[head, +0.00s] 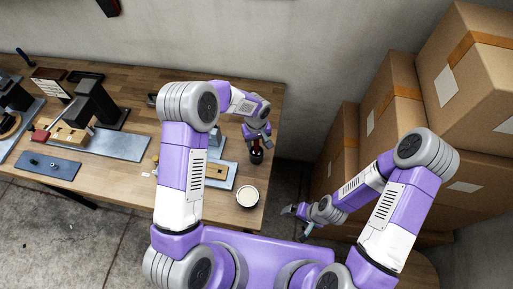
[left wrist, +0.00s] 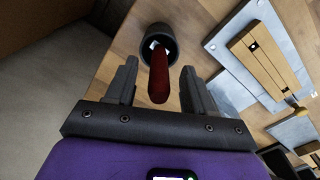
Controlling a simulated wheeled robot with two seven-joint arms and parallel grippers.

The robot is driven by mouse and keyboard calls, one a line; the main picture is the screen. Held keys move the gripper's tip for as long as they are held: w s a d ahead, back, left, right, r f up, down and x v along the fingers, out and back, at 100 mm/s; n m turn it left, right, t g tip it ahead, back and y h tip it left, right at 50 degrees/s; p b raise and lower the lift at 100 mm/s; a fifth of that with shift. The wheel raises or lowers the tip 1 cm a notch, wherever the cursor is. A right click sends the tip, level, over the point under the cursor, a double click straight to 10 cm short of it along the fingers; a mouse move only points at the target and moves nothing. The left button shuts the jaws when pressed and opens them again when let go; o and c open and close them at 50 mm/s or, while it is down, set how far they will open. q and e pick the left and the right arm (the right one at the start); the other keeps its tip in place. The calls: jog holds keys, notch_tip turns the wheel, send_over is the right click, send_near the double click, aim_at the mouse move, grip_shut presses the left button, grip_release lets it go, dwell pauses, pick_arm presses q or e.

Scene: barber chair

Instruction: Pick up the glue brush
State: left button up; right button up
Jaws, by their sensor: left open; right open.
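The glue brush shows its dark red handle (left wrist: 158,78) in the left wrist view, standing in a small dark cup (left wrist: 158,43). The bristle end is hidden inside the cup. In the head view the cup (head: 256,157) stands near the right end of the workbench. My left gripper (head: 257,134) is open just above the cup. In the left wrist view its fingers (left wrist: 159,74) are on either side of the handle, apart from it. My right gripper (head: 298,218) is open and empty, off the bench's right edge.
The wooden workbench (head: 215,97) carries a white round container (head: 247,196) near its front right corner. A grey plate with a wooden block (left wrist: 265,60) lies beside the cup. More tools stand at the left. Stacked cardboard boxes (head: 390,105) fill the right side.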

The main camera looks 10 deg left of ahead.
pick_arm(q)
notch_tip(320, 180, down, 2)
jog(key=shift+w+f, duration=0.1)
jog(key=shift+f, duration=0.15)
grip_shut()
jog(key=shift+r, duration=0.15)
notch_tip(320, 180, up, 10)
jog(key=shift+f+b, duration=0.1)
jog(key=shift+b, duration=0.4)
